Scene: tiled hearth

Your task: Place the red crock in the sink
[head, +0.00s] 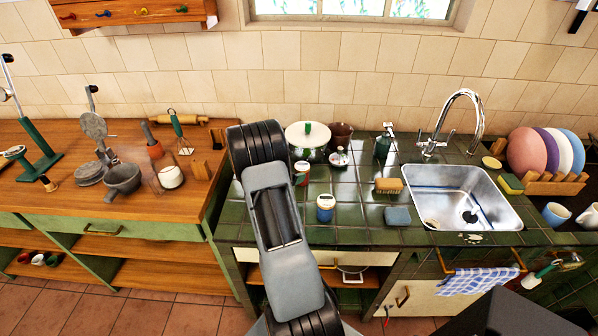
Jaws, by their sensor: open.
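A dark reddish-brown pot (342,132) stands at the back of the green tiled counter, right of a white lidded pot (299,139) that partly hides it. It looks most like the red crock, but I cannot be sure. A small orange-red vessel (155,150) with a dark upright handle stands on the wooden counter at left. My arm rises from the bottom centre over the counter's front edge. My gripper is not visible.
A tap (462,112) arches over the sink. A plate rack (556,184) and a sponge (510,183) stand right. A checked towel (462,280) hangs in front.

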